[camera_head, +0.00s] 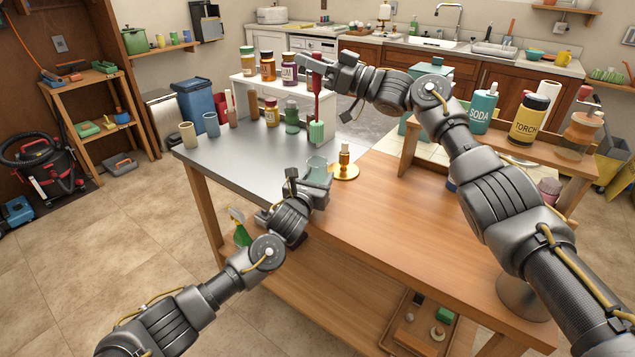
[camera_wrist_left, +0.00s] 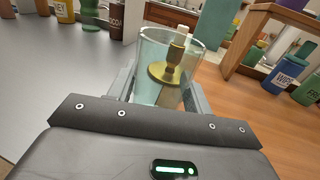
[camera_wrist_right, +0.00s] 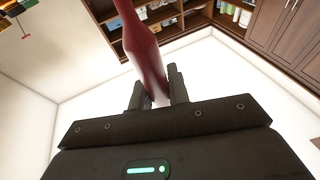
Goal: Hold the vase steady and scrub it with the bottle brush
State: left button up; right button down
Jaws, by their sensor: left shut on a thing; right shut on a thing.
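The vase (camera_head: 317,166) is a clear glass cylinder standing upright near the middle of the table. My left gripper (camera_head: 318,180) is shut on it from the near side. In the left wrist view the vase (camera_wrist_left: 152,88) sits between the two fingers (camera_wrist_left: 160,95). The bottle brush has a dark red handle (camera_head: 316,84) and a pale green head (camera_head: 316,131). My right gripper (camera_head: 314,68) is shut on the handle, which also shows in the right wrist view (camera_wrist_right: 143,45). The brush hangs head down, its head above the vase in the head view and apart from it.
A brass candlestick (camera_head: 346,170) stands close right of the vase and shows through its glass. Cups, jars and a green object (camera_head: 292,118) stand along the table's far left. A raised shelf (camera_head: 490,132) with bottles is at right.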

pick_arm(q)
jog(key=o, duration=1)
jog(key=v, duration=1.2)
